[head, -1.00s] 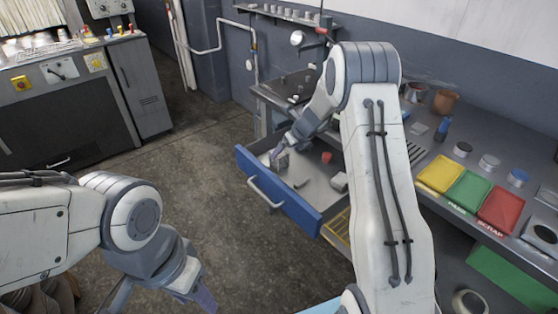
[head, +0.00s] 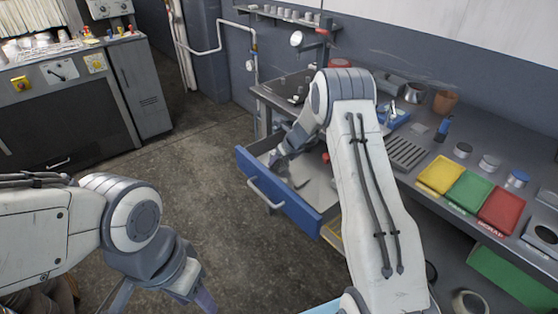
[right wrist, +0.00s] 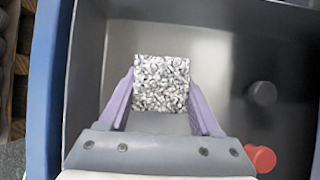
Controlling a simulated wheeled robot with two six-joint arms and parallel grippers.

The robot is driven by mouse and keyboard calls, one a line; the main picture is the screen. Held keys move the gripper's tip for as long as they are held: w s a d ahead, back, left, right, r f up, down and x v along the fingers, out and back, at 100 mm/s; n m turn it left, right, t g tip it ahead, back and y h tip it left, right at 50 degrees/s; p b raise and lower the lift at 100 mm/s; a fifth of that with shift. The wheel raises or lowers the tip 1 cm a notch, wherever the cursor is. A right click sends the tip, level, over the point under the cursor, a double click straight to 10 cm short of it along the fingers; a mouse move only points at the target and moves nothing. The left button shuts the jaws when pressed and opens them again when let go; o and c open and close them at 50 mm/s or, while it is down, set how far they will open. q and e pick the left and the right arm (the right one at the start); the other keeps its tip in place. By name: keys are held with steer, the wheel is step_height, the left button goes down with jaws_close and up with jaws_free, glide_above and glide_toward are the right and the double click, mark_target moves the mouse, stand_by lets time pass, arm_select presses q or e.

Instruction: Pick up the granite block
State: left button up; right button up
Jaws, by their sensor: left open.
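The granite block (right wrist: 161,84) is a black-and-white speckled cube on the grey floor of the open drawer in the right wrist view. My right gripper (right wrist: 161,80) reaches into the drawer with one purple finger at each side of the block. The fingertips lie close to its sides; whether they press on it I cannot tell. In the head view my right gripper (head: 280,158) is low inside the drawer, and I cannot make out the block there. My left gripper (head: 163,298) is open and empty over the floor at the lower left.
The blue-fronted drawer (head: 285,203) is pulled out from the workbench. Inside it, a dark cylinder (right wrist: 263,93) and a red round piece (right wrist: 261,158) lie right of the block. Yellow (head: 440,175), green (head: 468,190) and red (head: 501,208) trays stand on the bench.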

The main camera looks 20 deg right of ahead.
jaws_close()
steer(key=shift+r, duration=0.1)
